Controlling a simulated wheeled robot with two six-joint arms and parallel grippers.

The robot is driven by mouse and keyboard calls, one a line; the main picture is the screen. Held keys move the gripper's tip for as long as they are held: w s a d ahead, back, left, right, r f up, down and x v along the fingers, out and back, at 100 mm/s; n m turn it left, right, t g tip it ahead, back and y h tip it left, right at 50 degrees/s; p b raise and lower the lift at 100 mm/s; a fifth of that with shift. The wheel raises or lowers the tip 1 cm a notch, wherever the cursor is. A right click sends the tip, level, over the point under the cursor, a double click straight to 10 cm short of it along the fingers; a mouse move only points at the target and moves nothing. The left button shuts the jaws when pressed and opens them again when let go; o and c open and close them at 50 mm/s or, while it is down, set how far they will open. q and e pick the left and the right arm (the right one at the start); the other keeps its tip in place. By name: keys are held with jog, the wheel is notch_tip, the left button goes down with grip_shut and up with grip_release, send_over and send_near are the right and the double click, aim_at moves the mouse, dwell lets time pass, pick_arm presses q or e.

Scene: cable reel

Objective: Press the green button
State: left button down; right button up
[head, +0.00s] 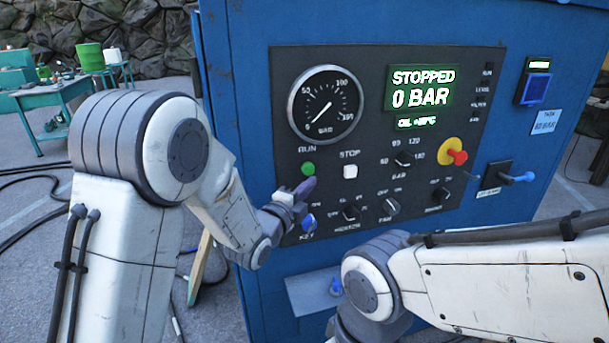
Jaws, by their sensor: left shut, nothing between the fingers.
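The green button (308,168) sits under the RUN label on the black control panel (345,140) of the blue cabinet. My left gripper (307,187) is shut and empty, with its tips just below the green button. I cannot tell whether the tips touch the panel. The whole face of the button shows. The display (422,88) reads STOPPED and 0 BAR. My right arm comes in from the right across the lower part of the view, and its gripper is not in view.
A white STOP button (350,171) is right of the green one. Several black knobs, a red knob on a yellow base (453,151) and a blue-handled switch (515,178) stick out of the cabinet (240,60). A small shelf (312,291) juts out below.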

pick_arm(q)
jog(key=shift+w+a, duration=0.2)
jog(key=shift+w, duration=0.45)
